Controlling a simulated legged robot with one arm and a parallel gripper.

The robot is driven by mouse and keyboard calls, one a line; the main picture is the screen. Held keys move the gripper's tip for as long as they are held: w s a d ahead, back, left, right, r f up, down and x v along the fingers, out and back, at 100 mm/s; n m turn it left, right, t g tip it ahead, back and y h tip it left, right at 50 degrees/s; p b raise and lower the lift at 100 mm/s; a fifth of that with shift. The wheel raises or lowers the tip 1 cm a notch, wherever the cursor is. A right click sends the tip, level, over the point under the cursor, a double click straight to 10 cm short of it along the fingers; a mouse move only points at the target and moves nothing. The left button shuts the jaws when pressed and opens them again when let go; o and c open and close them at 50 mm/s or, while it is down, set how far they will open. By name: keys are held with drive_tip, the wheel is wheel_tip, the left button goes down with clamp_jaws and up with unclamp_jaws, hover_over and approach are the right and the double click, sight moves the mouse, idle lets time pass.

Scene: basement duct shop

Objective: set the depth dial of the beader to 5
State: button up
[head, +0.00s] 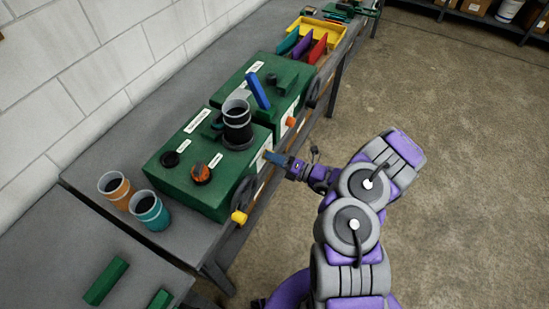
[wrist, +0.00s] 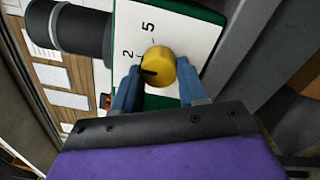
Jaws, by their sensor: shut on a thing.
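The yellow depth dial (wrist: 161,65) sits on a white plate (wrist: 185,30) that shows the numerals 2 and 5. A black mark on the dial points to the lower left, on the side of the 2 and away from the 5. My gripper (wrist: 158,72) has one blue finger on each side of the dial and is shut on it. The left finger hides part of the plate. In the head view my gripper (head: 272,158) is at the front face of the green machine (head: 190,190); the dial is hidden there.
Orange (head: 115,188) and teal (head: 150,211) cups stand on the bench left of the machine. A dark cup-like piece (head: 237,122) stands on top. A second green machine (head: 292,95) and a yellow tray (head: 330,31) are behind. The floor to the right is clear.

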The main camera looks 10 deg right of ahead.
drive_tip(key=m+p, duration=0.1)
drive_tip(key=m, duration=1)
drive_tip(key=shift+d+m, duration=0.1)
drive_tip(key=shift+m, duration=0.2)
idle(0.4)
drive_tip(key=o, duration=0.9)
drive_tip(key=shift+w+f, duration=0.1)
drive_tip(key=shift+w, duration=0.1)
drive_tip(key=shift+c, duration=0.2)
drive_tip(key=shift+o, duration=1)
drive_tip(key=shift+s, duration=0.1)
drive_tip(key=p+v, duration=0.2)
drive_tip(key=v, duration=1.5)
drive_tip(key=shift+s+d, duration=0.2)
